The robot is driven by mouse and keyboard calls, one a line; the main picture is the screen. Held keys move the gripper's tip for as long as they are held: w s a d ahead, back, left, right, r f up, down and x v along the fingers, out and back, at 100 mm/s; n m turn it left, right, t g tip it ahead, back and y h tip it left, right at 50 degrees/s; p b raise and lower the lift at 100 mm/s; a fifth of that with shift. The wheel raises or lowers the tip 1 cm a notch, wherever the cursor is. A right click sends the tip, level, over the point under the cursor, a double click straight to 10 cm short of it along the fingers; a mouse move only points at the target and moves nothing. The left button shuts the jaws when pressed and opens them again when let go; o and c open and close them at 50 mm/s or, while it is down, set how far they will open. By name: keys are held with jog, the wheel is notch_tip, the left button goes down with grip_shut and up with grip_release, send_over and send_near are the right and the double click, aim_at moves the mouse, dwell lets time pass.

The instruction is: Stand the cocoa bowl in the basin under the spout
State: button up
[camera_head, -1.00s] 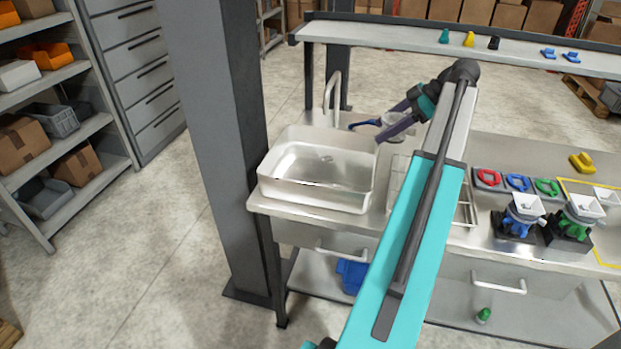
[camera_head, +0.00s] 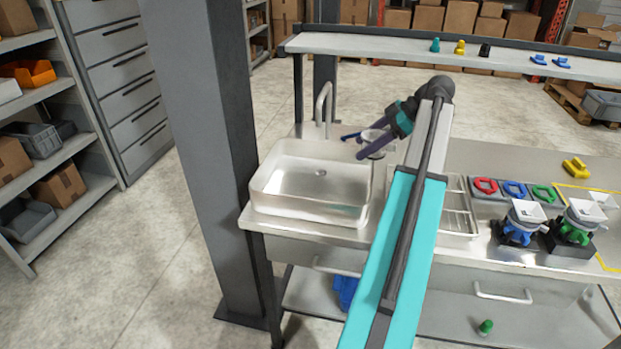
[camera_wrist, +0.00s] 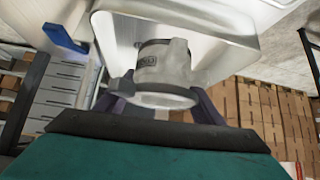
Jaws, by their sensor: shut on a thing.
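The basin (camera_head: 285,200) is a shiny metal sink at the left end of the bench, with a drain in its floor. The spout (camera_head: 323,105) is a bent metal tap at its back edge. My gripper (camera_head: 364,147) is at the basin's right edge, its purple fingers shut on the cocoa bowl (camera_head: 376,136). The bowl is a grey, see-through vessel, partly hidden by the fingers in the head view. In the wrist view the bowl (camera_wrist: 165,75) shows a dark label, with the basin (camera_wrist: 215,50) behind it. I cannot tell whether it touches the rim.
A blue lever (camera_head: 350,136) is beside the bowl, near the basin's back right; it also shows in the wrist view (camera_wrist: 62,38). A wire rack (camera_head: 457,215) is right of the basin. Two dispensers (camera_head: 519,222) stand further right. A raised shelf (camera_head: 390,48) runs along the back.

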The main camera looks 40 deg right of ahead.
jog(key=w+a+p, duration=0.5)
jog(key=w+a, duration=0.5)
jog(key=w, duration=0.3)
notch_tip(320, 180, down, 7)
jog(key=shift+s+a+p, duration=0.1)
jog(key=shift+p, duration=0.65)
jog(key=shift+f, duration=0.75)
jog(key=shift+f, duration=0.1)
jog(key=shift+f+p, duration=0.75)
jog(key=shift+f, duration=0.95)
jog(key=shift+f, duration=0.1)
jog(key=o, duration=1.2)
jog(key=shift+c, duration=0.2)
jog(key=shift+r, duration=0.2)
